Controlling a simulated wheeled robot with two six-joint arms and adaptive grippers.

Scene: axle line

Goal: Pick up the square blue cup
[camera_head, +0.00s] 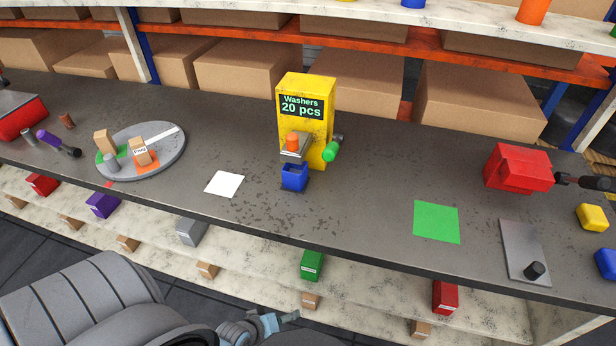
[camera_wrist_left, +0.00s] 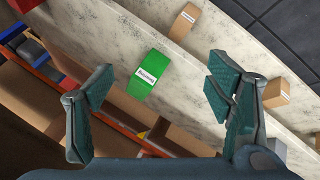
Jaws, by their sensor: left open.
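The square blue cup (camera_head: 294,177) stands upright on the dark grey counter, directly in front of the yellow washer dispenser (camera_head: 322,96) and below its small tray. It does not show in the left wrist view. My left gripper (camera_head: 272,322) is low at the bottom edge of the head view, in front of the counter and well apart from the cup. In the left wrist view its two teal fingers (camera_wrist_left: 160,75) are spread with nothing between them touching. My right gripper is in neither view.
The counter's front edge (camera_head: 330,247) lies between my left gripper and the cup. A white square (camera_head: 224,184) lies left of the cup, a green square (camera_head: 437,222) right. A green knob (camera_head: 330,152) sticks out beside the dispenser. A green box (camera_wrist_left: 149,75) sits on a shelf below.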

